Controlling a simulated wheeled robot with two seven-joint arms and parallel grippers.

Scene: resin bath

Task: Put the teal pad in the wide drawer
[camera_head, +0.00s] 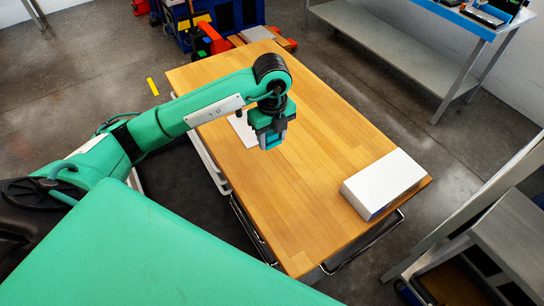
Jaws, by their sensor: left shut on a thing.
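My left gripper (271,138) hangs pointing down over the wooden-topped drawer cabinet (310,190). It is shut on a small teal-blue block, which I take to be the teal pad (273,140); only a little of it shows between the fingers. The gripper appears to be above the tabletop; the exact gap is hard to tell. Drawer fronts with rails (246,222) show along the cabinet's left side, but I cannot tell which is the wide drawer or see inside any. My right gripper is not in view.
A white box (385,183) lies at the top's right corner. A flat white sheet (241,129) lies beside the gripper. A metal bench (400,45) stands at the back right, steel steps (500,230) at the right. The front middle of the wooden top is clear.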

